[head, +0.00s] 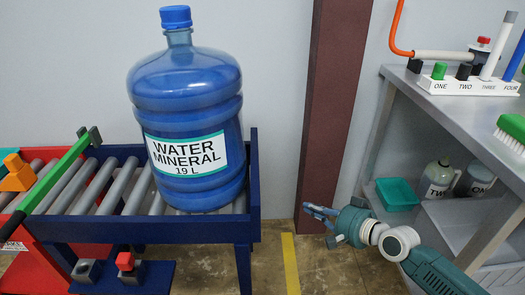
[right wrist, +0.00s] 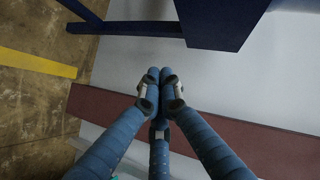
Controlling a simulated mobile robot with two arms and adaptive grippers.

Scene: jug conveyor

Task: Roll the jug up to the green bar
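A large blue water jug (head: 187,115) with a white and teal label stands upright on the grey rollers at the right end of the conveyor (head: 190,230). The green bar (head: 52,172) lies slantwise across the conveyor at the left, apart from the jug with bare rollers between them. My right gripper (head: 315,212) is to the right of the conveyor's end, low and away from the jug. In the right wrist view its blue fingers (right wrist: 160,82) come together at the tips with nothing between them. My left gripper is not in view.
A brown-red post (head: 332,100) stands behind my right gripper. A grey shelf unit (head: 445,105) with bottles and a teal tray (head: 397,193) fills the right side. An orange piece (head: 17,173) sits beyond the bar. A yellow floor stripe (head: 290,262) runs beside the conveyor.

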